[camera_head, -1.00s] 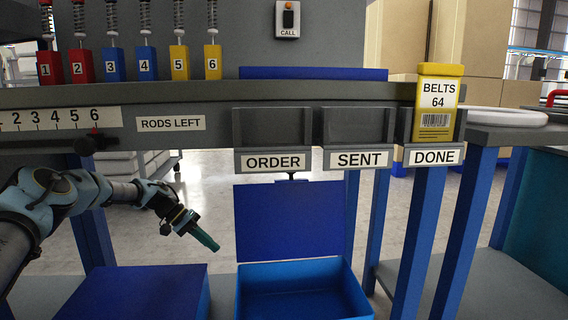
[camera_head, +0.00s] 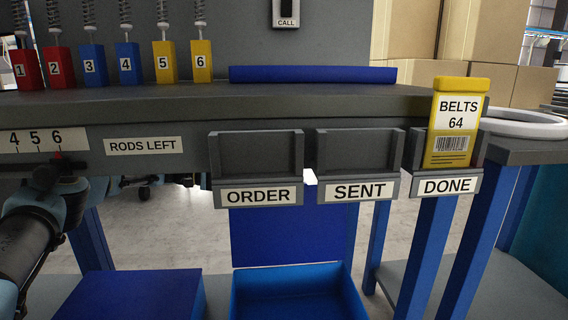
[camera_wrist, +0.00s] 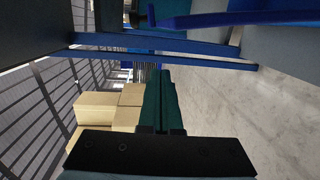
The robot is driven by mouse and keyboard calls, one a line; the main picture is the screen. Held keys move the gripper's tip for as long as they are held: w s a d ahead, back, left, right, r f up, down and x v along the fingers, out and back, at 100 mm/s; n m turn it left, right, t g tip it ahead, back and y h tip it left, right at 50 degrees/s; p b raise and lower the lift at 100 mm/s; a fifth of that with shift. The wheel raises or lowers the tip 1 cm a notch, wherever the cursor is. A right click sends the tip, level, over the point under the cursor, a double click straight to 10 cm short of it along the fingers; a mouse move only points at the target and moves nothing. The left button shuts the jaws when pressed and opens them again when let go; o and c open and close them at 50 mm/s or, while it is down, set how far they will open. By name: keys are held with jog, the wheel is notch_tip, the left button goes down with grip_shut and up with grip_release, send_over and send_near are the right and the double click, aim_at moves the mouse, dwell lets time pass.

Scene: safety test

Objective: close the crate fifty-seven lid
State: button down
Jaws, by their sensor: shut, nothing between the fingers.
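An open blue crate (camera_head: 300,293) stands low under the bench in the head view. Its dark blue lid (camera_head: 285,238) stands upright at the crate's back edge, its upper part hidden behind the bins. No number is readable on the crate. My gripper (camera_wrist: 165,78) shows in the wrist view with its green fingers together and nothing between them. In the head view only part of my arm shows at the left edge. The gripper is not clearly visible there, so its distance from the lid cannot be told.
A closed dark blue box (camera_head: 135,297) is left of the crate. Above hang the ORDER bin (camera_head: 256,165), the SENT bin (camera_head: 360,160) and the DONE bin (camera_head: 447,186) with a yellow BELTS 64 card (camera_head: 456,120). Blue legs (camera_head: 425,250) stand right of the crate.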

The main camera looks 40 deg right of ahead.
jog(key=s+d+r+h+b, duration=0.1)
jog(key=s+d+r+b, duration=0.2)
jog(key=s+d, duration=0.3)
jog(key=s+b, duration=0.1)
jog(key=s, duration=0.2)
jog(key=shift+s+r+g+b, duration=0.3)
jog(key=shift+s+r+g, duration=0.05)
jog(key=shift+r+g, duration=0.05)
dwell(0.4)
